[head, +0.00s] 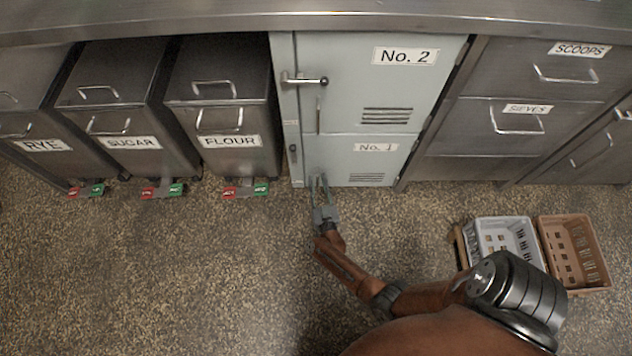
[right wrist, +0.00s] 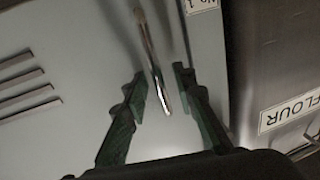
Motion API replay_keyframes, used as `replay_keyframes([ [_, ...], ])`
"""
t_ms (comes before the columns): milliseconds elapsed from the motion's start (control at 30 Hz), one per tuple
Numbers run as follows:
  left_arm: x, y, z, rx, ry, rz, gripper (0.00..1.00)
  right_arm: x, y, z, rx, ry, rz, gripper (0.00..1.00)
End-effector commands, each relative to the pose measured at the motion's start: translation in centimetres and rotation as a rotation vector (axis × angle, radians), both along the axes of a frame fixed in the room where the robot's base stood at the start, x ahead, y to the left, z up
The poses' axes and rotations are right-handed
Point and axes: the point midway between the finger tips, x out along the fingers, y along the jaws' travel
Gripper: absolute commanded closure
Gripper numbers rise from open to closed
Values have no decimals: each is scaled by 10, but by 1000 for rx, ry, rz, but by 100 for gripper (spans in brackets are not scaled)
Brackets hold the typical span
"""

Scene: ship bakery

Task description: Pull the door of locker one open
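The pale green door of locker one (head: 375,163), labelled "No. 1", is the lower door of the cabinet and sits closed. In the right wrist view its slim metal bar handle (right wrist: 150,55) stands on the door face. My right gripper (head: 320,183) is in front of the door's lower left part. In the right wrist view its two dark green fingers (right wrist: 160,88) are open, one on each side of the handle's near end, with gaps visible. In the head view the gripper covers most of this handle. My left gripper is not in view.
Above is the door of locker two (head: 355,75) with a lever handle (head: 305,80). The flour bin (head: 222,100) stands to the left, steel drawers (head: 490,150) to the right. A grey crate (head: 483,225) and a brown crate (head: 560,230) are on the floor at right.

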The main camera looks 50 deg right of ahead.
Motion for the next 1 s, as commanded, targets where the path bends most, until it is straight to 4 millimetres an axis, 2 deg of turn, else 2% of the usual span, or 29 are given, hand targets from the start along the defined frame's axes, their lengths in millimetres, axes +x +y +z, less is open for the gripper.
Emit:
replay_keyframes([
  [67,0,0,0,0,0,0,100,0,0,0,0,0,0,76],
  [400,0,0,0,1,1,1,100,0,0,0,0,0,0,100],
  [1000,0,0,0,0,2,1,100,-1,0,-1,1,1,0,100],
])
